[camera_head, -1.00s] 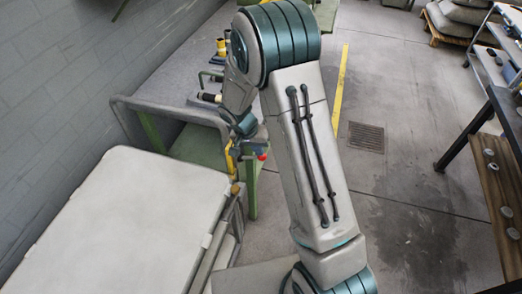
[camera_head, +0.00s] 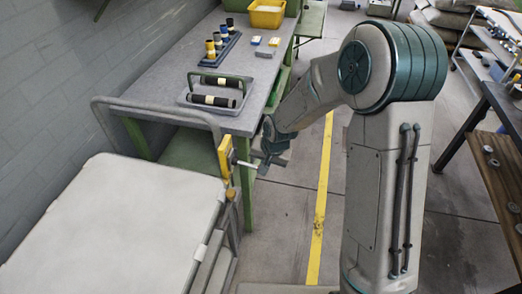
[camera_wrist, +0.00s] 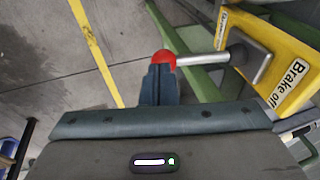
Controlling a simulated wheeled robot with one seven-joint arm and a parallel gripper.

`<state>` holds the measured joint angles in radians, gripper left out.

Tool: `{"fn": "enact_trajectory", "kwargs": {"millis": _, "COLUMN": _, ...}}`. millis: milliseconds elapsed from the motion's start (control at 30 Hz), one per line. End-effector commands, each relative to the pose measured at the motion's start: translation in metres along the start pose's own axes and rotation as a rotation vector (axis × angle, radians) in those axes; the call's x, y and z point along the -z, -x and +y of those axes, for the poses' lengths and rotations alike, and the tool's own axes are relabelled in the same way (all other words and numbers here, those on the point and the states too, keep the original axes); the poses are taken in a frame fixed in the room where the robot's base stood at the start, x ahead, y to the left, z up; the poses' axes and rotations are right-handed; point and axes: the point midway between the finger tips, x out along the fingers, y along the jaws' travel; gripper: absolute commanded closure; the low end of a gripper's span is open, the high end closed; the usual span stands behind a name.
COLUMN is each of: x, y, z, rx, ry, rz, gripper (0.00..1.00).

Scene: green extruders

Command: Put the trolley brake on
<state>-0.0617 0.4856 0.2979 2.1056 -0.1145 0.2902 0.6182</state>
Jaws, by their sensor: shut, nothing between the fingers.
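In the wrist view the lever (camera_wrist: 203,60) runs left from the plate (camera_wrist: 283,68) and ends in a red knob (camera_wrist: 164,60). A label on the plate's right part reads "Brake off"; a second label at its far end is too small to read. My gripper (camera_wrist: 160,80) is shut and empty, its tips right at the knob; whether they touch it I cannot tell. The head view also shows my gripper (camera_head: 268,158) at the lever's end.
A grey-topped workbench (camera_head: 185,70) stands behind the trolley, with black handles in a tray (camera_head: 215,98) and a yellow bin (camera_head: 267,12). The trolley's grey push rail (camera_head: 160,110) rises beside the plate. A dark-framed table (camera_head: 500,160) stands right. The floor between is clear.

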Motion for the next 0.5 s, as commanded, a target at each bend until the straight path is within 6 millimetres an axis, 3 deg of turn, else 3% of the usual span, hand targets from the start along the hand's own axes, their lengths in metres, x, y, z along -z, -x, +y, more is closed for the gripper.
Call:
{"fn": "enact_trajectory", "kwargs": {"millis": 33, "x": -0.003, "y": -0.010, "z": 0.003, "rx": -0.001, "ry": 0.001, "rz": -0.001, "gripper": 1.00}}
{"fn": "enact_trajectory", "kwargs": {"millis": 200, "x": -0.006, "y": -0.023, "z": 0.007, "rx": -0.001, "ry": 0.002, "rz": -0.001, "gripper": 1.00}}
{"fn": "enact_trajectory", "kwargs": {"millis": 500, "x": -0.007, "y": -0.036, "z": 0.011, "rx": -0.002, "ry": 0.000, "rz": 0.000, "gripper": 1.00}}
